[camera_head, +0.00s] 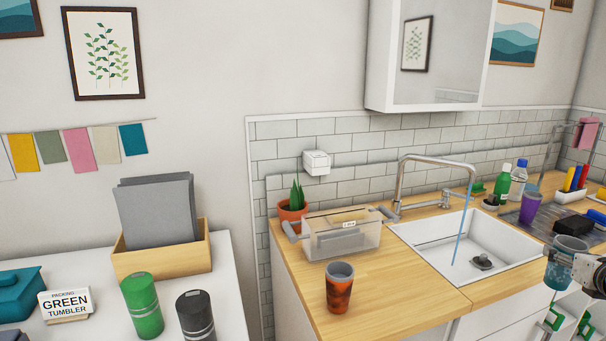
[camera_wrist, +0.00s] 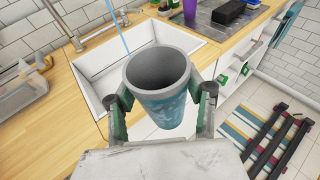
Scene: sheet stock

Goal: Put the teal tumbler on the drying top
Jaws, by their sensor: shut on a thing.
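The teal tumbler (camera_wrist: 165,105) is upright between the fingers of my gripper (camera_wrist: 160,110) in the wrist view, its grey-rimmed mouth facing the camera. In the head view the teal tumbler (camera_head: 566,262) is at the lower right, in front of the sink's right front corner, with my gripper (camera_head: 568,258) partly cut off by the frame edge. My gripper is shut on the tumbler and holds it clear of the counter. The drying top (camera_head: 541,217) is the dark ribbed area right of the sink. A purple tumbler (camera_head: 530,207) stands on it.
The white sink (camera_head: 470,248) has a tall faucet (camera_head: 430,165) and a thin blue stream. A rust-orange tumbler (camera_head: 339,287) and a clear bin (camera_head: 341,232) stand on the left counter. A black block (camera_head: 569,225) and bottles (camera_head: 502,184) crowd the right side.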

